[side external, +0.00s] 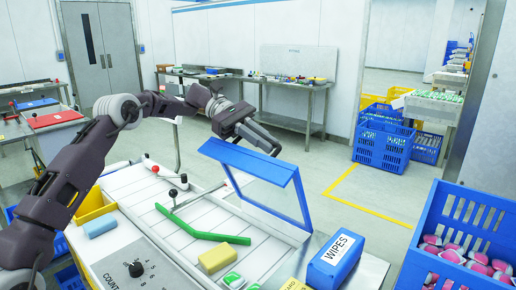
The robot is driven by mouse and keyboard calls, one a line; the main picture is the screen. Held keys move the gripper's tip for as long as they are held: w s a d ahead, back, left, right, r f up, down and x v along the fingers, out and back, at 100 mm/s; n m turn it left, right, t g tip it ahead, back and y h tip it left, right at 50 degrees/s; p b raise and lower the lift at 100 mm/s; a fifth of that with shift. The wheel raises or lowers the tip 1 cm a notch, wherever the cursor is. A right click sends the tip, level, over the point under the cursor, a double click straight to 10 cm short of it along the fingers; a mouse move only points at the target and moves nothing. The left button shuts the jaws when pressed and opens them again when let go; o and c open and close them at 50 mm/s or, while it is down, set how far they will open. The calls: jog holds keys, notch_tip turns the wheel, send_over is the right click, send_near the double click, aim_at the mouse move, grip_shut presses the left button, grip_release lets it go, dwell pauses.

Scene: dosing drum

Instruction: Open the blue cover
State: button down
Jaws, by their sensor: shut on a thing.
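The blue cover (250,161) is a blue-framed panel that stands raised and tilted above the right side of the white bench. Its lower right corner comes down near the bench edge. My gripper (270,148) is at the upper edge of the cover, reaching in from behind and the left. It is shut on the cover; its fingertips are small and partly hidden by the frame.
On the bench are a green bar (202,236), a yellow block (216,258), a light blue block (100,226), a black dial (136,269), black-knobbed and red-knobbed levers, and a blue WIPES box (334,260). A blue crate (462,215) of pink-and-white items stands at right.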

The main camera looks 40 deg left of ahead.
jog(key=shift+w, duration=0.3)
jog(key=c, duration=1.5)
grip_release()
